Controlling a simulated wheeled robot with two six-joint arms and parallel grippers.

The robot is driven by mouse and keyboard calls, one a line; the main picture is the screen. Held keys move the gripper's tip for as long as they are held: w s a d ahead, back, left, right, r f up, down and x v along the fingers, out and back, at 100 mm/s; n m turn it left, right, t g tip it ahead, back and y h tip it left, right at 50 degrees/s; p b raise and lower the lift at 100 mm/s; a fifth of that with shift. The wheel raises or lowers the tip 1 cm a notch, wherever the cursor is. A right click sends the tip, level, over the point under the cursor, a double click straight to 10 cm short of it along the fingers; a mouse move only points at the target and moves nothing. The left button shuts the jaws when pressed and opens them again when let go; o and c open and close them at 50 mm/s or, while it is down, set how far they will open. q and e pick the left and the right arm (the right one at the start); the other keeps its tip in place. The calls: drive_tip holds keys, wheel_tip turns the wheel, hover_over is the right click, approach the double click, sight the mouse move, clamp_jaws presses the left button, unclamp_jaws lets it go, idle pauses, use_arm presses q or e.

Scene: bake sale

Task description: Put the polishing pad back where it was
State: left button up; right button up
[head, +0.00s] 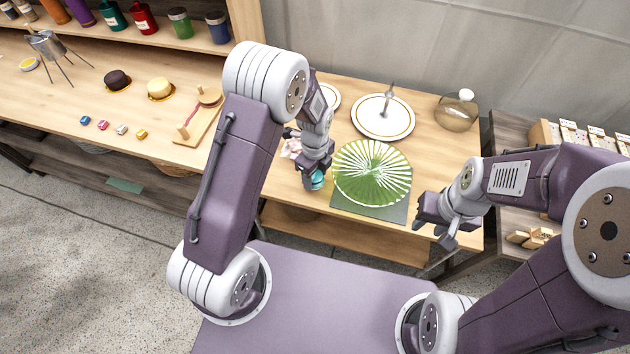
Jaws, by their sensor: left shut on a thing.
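The polishing pad (318,180) looks like a small teal round piece, partly hidden by my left gripper's fingers. My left gripper (312,183) is shut on it, low over the wooden table near its front edge, just left of a green and white ribbed glass dish (372,172). I cannot tell whether the pad touches the table. The dish lies on a dark grey-green mat (370,208). My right gripper (436,235) is open and empty near the table's front right corner, right of the mat.
A pinkish cloth-like item (292,147) lies behind my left gripper, partly hidden. A wooden board (200,120) and small cakes (160,88) are to the left.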

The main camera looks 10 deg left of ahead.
sight(315, 177)
use_arm(q)
wheel_tip(315, 177, down, 3)
drive_tip(key=shift+s+r, duration=0.1)
drive_tip(key=shift+f, duration=0.25)
drive_tip(key=o, duration=1.3)
